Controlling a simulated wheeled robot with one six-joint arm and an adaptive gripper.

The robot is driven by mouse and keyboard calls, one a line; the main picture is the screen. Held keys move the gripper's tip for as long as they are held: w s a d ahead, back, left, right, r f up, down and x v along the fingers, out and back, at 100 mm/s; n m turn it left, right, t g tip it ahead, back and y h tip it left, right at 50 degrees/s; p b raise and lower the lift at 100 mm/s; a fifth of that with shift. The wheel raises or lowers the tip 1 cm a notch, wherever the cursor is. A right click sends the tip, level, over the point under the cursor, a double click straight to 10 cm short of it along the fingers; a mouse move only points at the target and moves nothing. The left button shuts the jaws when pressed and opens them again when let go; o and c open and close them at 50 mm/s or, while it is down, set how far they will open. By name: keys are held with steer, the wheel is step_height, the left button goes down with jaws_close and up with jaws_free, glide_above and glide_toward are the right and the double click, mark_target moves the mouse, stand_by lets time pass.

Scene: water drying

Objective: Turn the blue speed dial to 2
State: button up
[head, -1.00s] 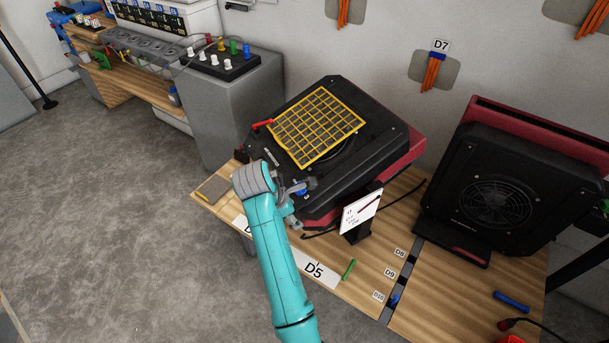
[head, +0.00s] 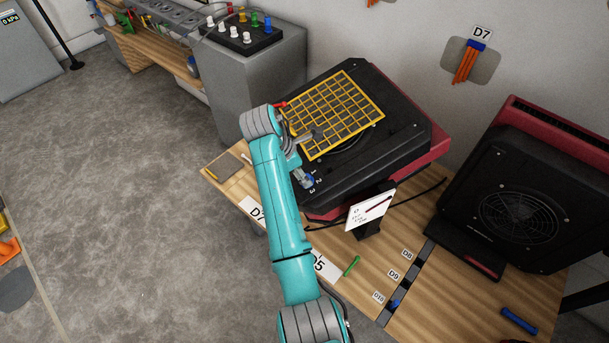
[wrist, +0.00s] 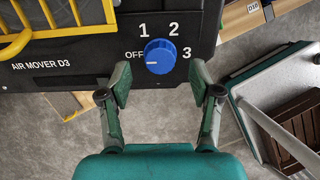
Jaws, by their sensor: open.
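The blue speed dial (wrist: 160,56) is on the black front panel of the air mover (wrist: 95,74), marked AIR MOVER D3. OFF, 1, 2 and 3 are printed around it. Its short white mark points left, toward OFF. My gripper (wrist: 161,84) is open and empty in the wrist view. Its fingers are just below the dial in that picture, one toward each side, with a gap between them. Whether a fingertip touches the dial I cannot tell. In the head view the air mover (head: 395,155) lies on the bench, and my arm partly hides the dial's area.
A yellow grille (head: 333,115) lies on top of the air mover. A small white sign (head: 369,211) stands close to its right front. A second black fan (head: 515,210) stands at the right of the wooden bench (head: 335,238). A green marker (head: 352,266) lies near the bench's front edge.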

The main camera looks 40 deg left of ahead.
steer(key=shift+x, duration=1.5)
steer(key=c, duration=1.1)
steer(key=shift+c, duration=0.2)
